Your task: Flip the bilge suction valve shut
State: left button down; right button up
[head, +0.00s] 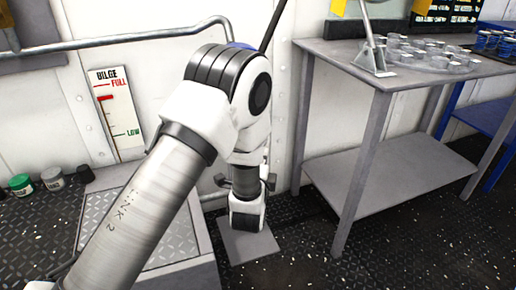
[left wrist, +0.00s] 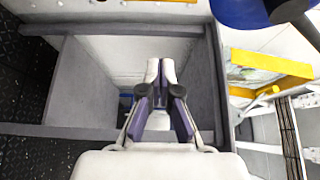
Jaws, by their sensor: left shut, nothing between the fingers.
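My left arm crosses the middle of the head view, and its elbow covers part of the wall pipe (head: 150,36). A bit of blue (head: 240,45) shows just behind the elbow, by the pipe; I cannot tell whether it is the valve. No valve lever can be made out clearly. In the left wrist view my left gripper (left wrist: 161,70) is shut and empty, its two fingertips together. A dark blue rounded thing (left wrist: 236,12) with a black part is at the top right there, apart from the fingers. My left gripper is not made out in the head view.
A bilge gauge (head: 117,115) on the wall has its red mark near FULL. A grey table (head: 335,52) with a lower shelf (head: 400,172) stands right of my arm. Small jars (head: 53,179) are at the left. A yellow frame (left wrist: 268,64) is at the right in the wrist view.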

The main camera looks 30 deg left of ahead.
pick_arm(q)
jog(key=w+a+b, duration=0.5)
jog(key=w+a, duration=0.1)
jog(key=shift+w, duration=0.2)
pick_arm(e)
notch_tip(320, 180, down, 6)
jog(key=shift+r, duration=0.2)
jog(key=shift+s, duration=0.1)
